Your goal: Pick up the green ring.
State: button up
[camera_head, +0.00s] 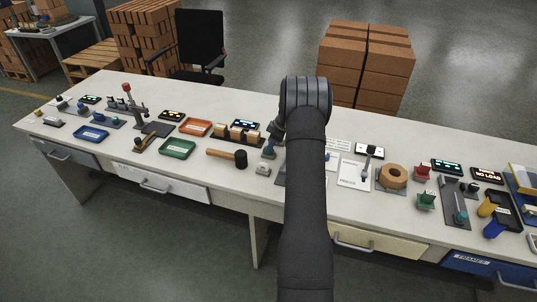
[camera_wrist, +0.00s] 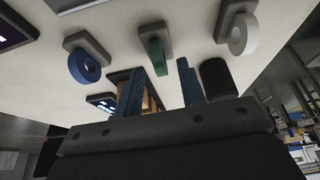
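The green ring (camera_wrist: 158,57) stands on edge against a small grey base in the wrist view. A blue ring (camera_wrist: 84,67) on a similar base is to its left, and a white ring (camera_wrist: 243,35) is to its right. My gripper (camera_wrist: 161,72) is open, with its two blue fingers apart. In the picture the green ring shows between the fingertips, beyond them; nothing is visibly gripped. In the head view my dark arm covers the middle of the bench, and I cannot make out the green ring there.
A mallet (camera_head: 228,155) lies left of my arm; its black head (camera_wrist: 216,79) shows close to the right finger in the wrist view. A green tray (camera_head: 177,149) and an orange tray (camera_head: 196,127) are farther left. A tan roll (camera_head: 393,178) stands to the right on the crowded bench.

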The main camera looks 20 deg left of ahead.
jog(key=x, duration=0.2)
jog(key=shift+a+f, duration=0.15)
jog(key=shift+f, duration=0.25)
jog(key=shift+c, duration=0.5)
grip_shut()
